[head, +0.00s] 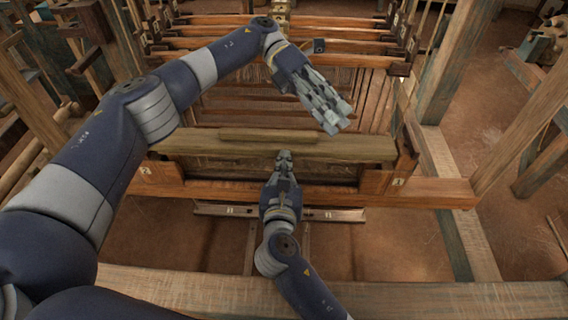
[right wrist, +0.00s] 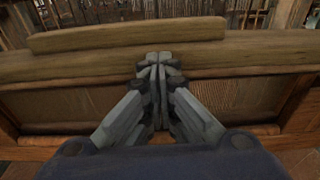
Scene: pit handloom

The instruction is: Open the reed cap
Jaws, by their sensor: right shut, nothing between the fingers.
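The reed cap looks like the long olive-brown wooden beam (head: 350,148) across the middle of the loom, with a raised strip (head: 262,135) along its top. In the right wrist view the beam (right wrist: 250,52) runs across the picture behind my fingers, with the strip (right wrist: 90,38) above. My right gripper (head: 284,155) is shut and empty at the beam's front edge; its fingertips (right wrist: 160,60) overlap that edge, and I cannot tell whether they touch. My left gripper (head: 339,120) hangs above and behind the beam, apparently holding nothing; its finger gap is unclear.
Below the beam lies a dark slatted panel in a brown wooden frame (head: 430,193). Several harness bars (head: 230,43) stand at the back. A pale front beam (head: 420,298) crosses the near side. Upright posts (head: 452,60) stand at the right.

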